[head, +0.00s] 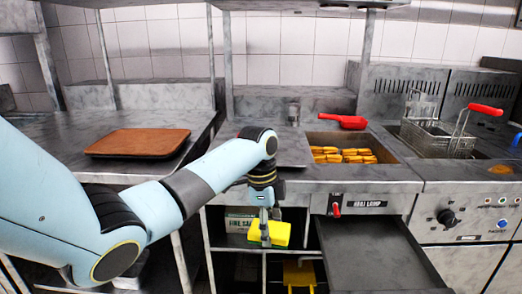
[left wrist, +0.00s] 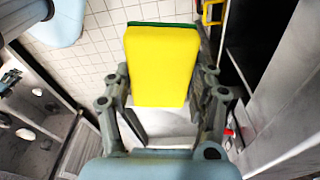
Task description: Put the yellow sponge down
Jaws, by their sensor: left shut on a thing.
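The yellow sponge (head: 270,232) has a green layer on its back, seen along its top edge in the left wrist view (left wrist: 161,66). My left gripper (head: 266,228) is shut on the sponge, with a finger on each side of it. It holds the sponge in the air in front of the counter, at about the height of the open shelf below. My right gripper is in neither view.
An open drawer (head: 375,240) juts out to the right of the sponge. A brown tray (head: 138,142) lies on the left counter. A fries bin (head: 345,155), a red scoop (head: 343,121) and a fryer basket (head: 438,138) are at the right. A box (head: 238,222) stands on the shelf behind.

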